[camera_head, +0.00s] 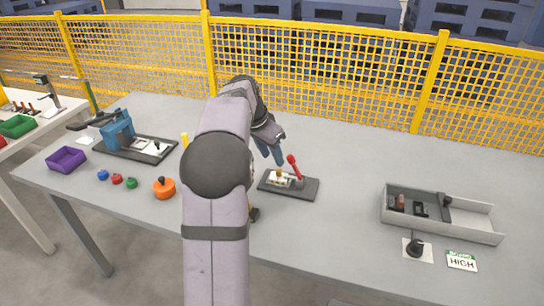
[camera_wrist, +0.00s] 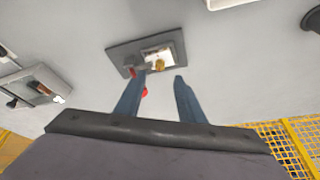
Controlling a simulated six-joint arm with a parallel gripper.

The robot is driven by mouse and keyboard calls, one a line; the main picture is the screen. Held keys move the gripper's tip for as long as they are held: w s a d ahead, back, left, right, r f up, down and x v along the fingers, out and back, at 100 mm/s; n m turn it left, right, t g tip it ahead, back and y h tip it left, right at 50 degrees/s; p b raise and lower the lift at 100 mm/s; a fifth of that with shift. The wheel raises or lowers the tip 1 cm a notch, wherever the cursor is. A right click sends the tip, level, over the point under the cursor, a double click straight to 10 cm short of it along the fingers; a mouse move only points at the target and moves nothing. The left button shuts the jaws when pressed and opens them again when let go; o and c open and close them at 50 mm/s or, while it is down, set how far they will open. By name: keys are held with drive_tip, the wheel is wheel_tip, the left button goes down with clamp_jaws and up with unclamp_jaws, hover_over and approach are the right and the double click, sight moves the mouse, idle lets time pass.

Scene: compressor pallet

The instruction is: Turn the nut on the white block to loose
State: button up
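A dark plate (camera_head: 305,191) lies on the grey table near the middle in the head view; it is also in the wrist view (camera_wrist: 118,50). On it stand a white block (camera_head: 274,181) with a brass-coloured nut (camera_head: 279,174), and a lever with a red handle (camera_head: 293,165). In the wrist view the nut (camera_wrist: 159,66) is at the edge of the white block (camera_wrist: 152,54), and the red handle (camera_wrist: 145,92) is partly hidden by a finger. My gripper (camera_wrist: 160,76) has two blue fingers apart with nothing between them. In the head view my gripper (camera_head: 271,155) is above and behind the plate.
At the left are a blue vise-like device (camera_head: 117,130) on a dark base, a purple bin (camera_head: 66,160), small coloured knobs and an orange round part (camera_head: 163,188). A grey tray (camera_head: 470,224) and a HIGH card (camera_head: 461,261) are at the right. A yellow fence (camera_head: 320,65) runs behind.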

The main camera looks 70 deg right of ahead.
sight(279, 171)
drive_tip(key=shift+w+d+m+g+y+p, duration=0.25)
drive_tip(key=shift+m+p, duration=0.65)
drive_tip(key=shift+p, duration=2.3)
drive_tip(key=shift+w+d+m+g+y+p, duration=0.25)
drive_tip(key=shift+m+p, duration=0.65)
drive_tip(key=shift+p, duration=2.3)
drive_tip(key=shift+a+f, duration=0.1)
drive_tip(key=shift+f, duration=0.05)
drive_tip(key=shift+p+x, duration=1.2)
drive_tip(key=shift+x, duration=2.4)
drive_tip(key=shift+s, duration=0.1)
clamp_jaws()
